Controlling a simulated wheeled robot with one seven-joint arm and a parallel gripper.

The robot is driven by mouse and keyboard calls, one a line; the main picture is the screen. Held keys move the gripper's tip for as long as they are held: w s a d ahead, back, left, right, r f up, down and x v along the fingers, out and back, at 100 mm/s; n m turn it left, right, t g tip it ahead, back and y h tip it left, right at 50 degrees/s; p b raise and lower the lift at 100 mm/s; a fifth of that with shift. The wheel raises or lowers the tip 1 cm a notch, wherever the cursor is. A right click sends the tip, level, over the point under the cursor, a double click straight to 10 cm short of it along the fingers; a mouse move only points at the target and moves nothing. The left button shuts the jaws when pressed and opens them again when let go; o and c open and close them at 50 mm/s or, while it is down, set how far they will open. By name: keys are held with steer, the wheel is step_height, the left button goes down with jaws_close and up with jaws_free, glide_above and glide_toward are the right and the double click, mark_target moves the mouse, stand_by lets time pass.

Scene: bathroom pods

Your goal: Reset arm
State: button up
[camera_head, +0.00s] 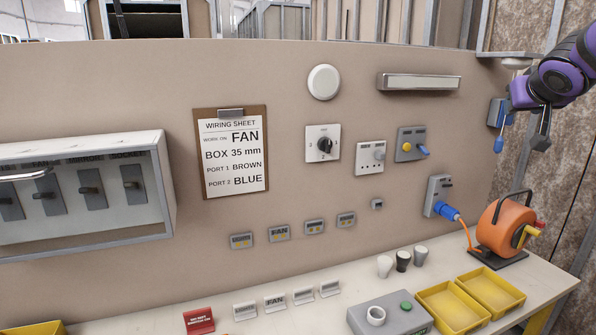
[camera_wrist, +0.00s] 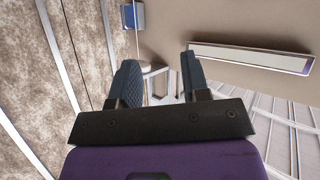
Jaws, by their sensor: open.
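My gripper (camera_head: 530,118) is at the upper right in the head view, raised well above the bench, at the end of my purple arm. In the wrist view my gripper (camera_wrist: 161,72) shows two dark ribbed fingers spread apart with nothing between them. It touches nothing that I can see. Beyond the fingers are the wall and a pale fixture, with metal framing.
An orange cable reel (camera_head: 497,228) stands below on the bench. Yellow trays (camera_head: 449,308) sit front right. A light bar (camera_head: 420,82) and a wiring sheet (camera_head: 233,155) are on the wall.

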steer(key=s+a+f+g+y, duration=0.1)
steer(key=s+a+f, duration=0.3)
steer(key=s, duration=0.6)
steer(key=s+a+f+n+g+y, duration=0.1)
steer(key=s+a+f+g+y, duration=0.1)
steer(key=s+a, duration=0.4)
steer(key=s+a+f+n+g+y, duration=0.1)
steer(key=s+a+f+g, duration=0.2)
steer(key=s, duration=1)
steer(key=a+f, duration=0.3)
steer(key=shift+s+g+y, duration=0.3)
steer(key=shift+g, duration=0.1)
